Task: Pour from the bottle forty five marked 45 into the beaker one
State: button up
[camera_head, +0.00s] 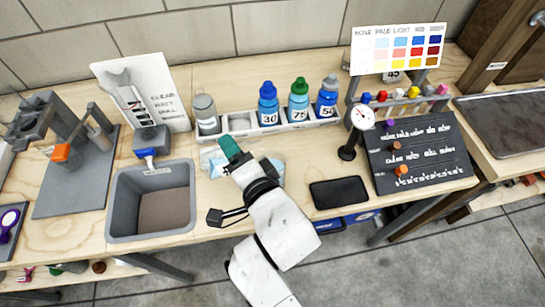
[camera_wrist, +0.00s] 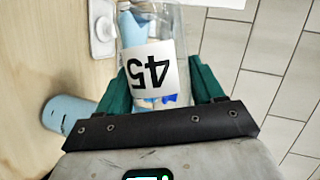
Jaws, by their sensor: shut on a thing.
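My gripper (camera_wrist: 163,92) is shut on a clear bottle (camera_wrist: 152,20) with a white label marked 45, which reads upside down in the wrist view. Its green fingers stand on either side of the bottle. The bottle's far end is cut off by the top edge there. In the head view my gripper (camera_head: 230,148) is over the bench, in front of the bottle rack. My gripper and arm hide most of the bottle there. I cannot make out a beaker marked one in either view.
A grey sink (camera_head: 117,205) lies left. A dial gauge (camera_head: 361,118) and black tray (camera_head: 338,192) stand right.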

jog(key=shift+w+d+r+m+y, duration=0.15)
jog(key=shift+d+r+m+y, duration=0.25)
jog(key=shift+m, duration=0.1)
dwell(1.5)
jog(key=shift+d+r+m+y, duration=0.15)
jog(key=shift+r+m+y, duration=0.5)
jog(key=shift+m, duration=0.45)
dwell(2.9)
